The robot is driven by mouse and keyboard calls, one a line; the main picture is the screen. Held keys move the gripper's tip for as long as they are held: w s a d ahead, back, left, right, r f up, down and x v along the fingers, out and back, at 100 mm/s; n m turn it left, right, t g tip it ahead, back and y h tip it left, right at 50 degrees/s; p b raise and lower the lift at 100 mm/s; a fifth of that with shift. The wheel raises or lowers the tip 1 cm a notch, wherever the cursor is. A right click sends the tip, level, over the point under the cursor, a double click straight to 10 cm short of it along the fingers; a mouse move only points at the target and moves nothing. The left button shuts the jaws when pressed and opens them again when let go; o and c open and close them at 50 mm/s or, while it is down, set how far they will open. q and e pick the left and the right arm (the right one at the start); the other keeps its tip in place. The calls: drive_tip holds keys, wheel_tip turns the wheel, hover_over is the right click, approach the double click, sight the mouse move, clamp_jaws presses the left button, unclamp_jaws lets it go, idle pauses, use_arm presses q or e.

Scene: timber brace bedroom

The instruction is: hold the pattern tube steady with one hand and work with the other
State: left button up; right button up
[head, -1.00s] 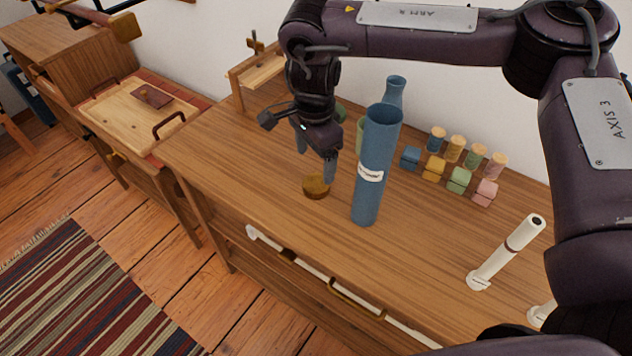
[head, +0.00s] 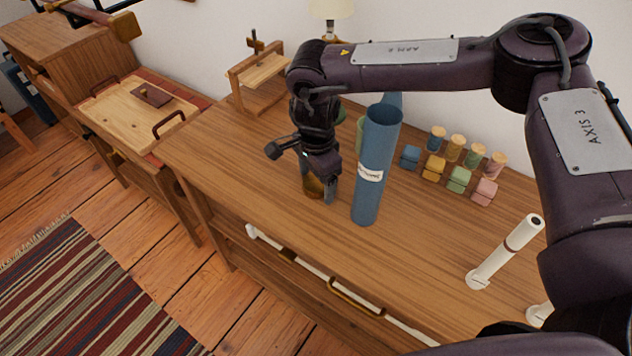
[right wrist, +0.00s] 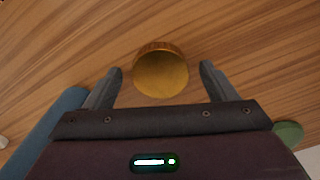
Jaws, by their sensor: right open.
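The pattern tube, taken as the tall blue tube (head: 372,190) with a white label, stands upright and open-topped on the wooden bench. Its blue side also shows at the left in the right wrist view (right wrist: 45,130). A round brass piece (right wrist: 160,74) lies on the bench just left of the tube. My right gripper (head: 317,191) is open, pointing down, with one finger on each side of the brass piece (head: 312,192); a gap shows on both sides in the right wrist view. My left gripper is not in view, and no hand holds the tube.
Another blue vessel (head: 396,99) and a green one (head: 360,132) stand close behind the tube. The bench front (head: 270,220) is clear.

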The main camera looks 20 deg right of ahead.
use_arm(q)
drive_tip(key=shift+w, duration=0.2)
use_arm(e)
drive_tip(key=shift+c, duration=0.6)
drive_tip(key=c, duration=0.9)
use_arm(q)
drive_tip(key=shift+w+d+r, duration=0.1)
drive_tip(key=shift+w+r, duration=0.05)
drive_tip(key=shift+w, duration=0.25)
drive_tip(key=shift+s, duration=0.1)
use_arm(e)
drive_tip(key=shift+r, duration=0.6)
wheel_tip(320, 180, up, 10)
wheel_tip(320, 180, up, 8)
drive_tip(key=f+p, duration=0.1)
drive_tip(key=p, duration=0.1)
hover_over(316, 182)
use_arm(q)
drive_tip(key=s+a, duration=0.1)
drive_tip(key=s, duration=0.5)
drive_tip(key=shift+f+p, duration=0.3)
use_arm(e)
drive_tip(key=shift+r, duration=0.95)
